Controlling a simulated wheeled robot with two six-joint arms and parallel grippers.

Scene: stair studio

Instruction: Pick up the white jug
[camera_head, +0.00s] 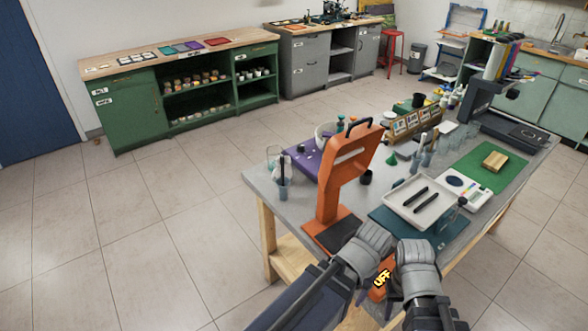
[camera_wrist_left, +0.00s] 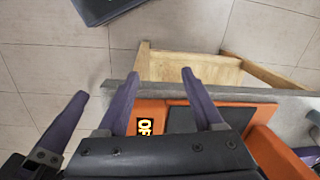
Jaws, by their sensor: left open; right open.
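A white rounded vessel (camera_head: 323,132) stands at the far left of the grey workbench, partly behind the orange press. I cannot tell whether it is the white jug, and no other jug is clear. My right gripper (camera_head: 391,298) is open and empty by the near bench edge, low in the head view. One of its purple fingers shows at the left of the left wrist view. My left gripper (camera_wrist_left: 161,102) is open and empty in the left wrist view, its two purple fingers over the orange press base.
The tall orange press (camera_head: 332,190) stands between my arms and the white vessel. A white tray (camera_head: 401,206) with two black bars, a white scale (camera_head: 468,188) and a green mat (camera_head: 512,172) crowd the right side. The tiled floor left of the bench is clear.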

